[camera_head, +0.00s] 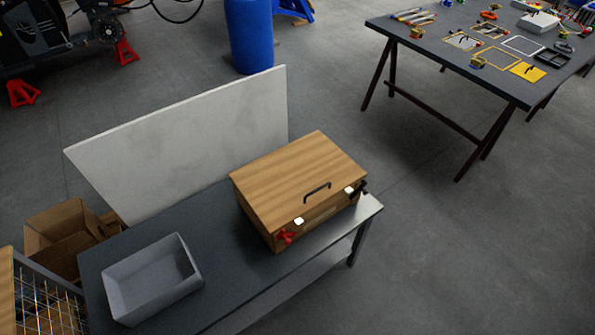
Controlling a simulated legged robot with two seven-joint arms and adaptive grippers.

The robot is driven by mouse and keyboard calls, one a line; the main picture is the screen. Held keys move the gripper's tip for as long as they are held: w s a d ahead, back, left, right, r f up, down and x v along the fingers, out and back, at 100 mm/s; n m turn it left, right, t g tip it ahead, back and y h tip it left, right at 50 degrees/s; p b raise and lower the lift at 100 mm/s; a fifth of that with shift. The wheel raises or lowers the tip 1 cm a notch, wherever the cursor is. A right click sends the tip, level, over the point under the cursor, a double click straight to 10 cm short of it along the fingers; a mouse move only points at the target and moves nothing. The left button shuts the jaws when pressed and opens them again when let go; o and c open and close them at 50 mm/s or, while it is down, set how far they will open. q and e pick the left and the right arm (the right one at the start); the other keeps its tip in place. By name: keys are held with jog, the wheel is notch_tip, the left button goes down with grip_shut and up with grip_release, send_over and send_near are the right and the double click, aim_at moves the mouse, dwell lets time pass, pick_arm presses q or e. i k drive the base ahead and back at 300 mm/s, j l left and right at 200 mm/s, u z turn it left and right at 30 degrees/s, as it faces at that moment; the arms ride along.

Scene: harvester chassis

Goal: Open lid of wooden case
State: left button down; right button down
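The wooden case (290,180) sits on the dark workbench (225,225) towards its right end. Its lid is down flat, with a dark handle (317,192) near the front edge. Two white latches, a left one (298,221) and a right one (349,190), sit at the front edge. A red part (284,237) is at the left front of the case, and a small dark part (362,187) is at the right front. Whether the latches are fastened is too small to tell. Neither of my grippers is in view.
A grey open bin (118,300) stands on the bench's left part. A pale panel (185,140) rises behind the bench. Cardboard boxes (60,225) are at the left. A table with tools (510,85) stands at the back right, a blue barrel (249,35) behind. The floor at right is clear.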

aim_at(281, 186)
jog(key=j+z, duration=0.2)
jog(key=z, duration=0.15)
jog(key=k+j+z, duration=0.1)
jog(key=z, duration=0.3)
jog(key=j+z, duration=0.35)
jog(key=k+l, duration=0.05)
jog(key=l, duration=0.1)
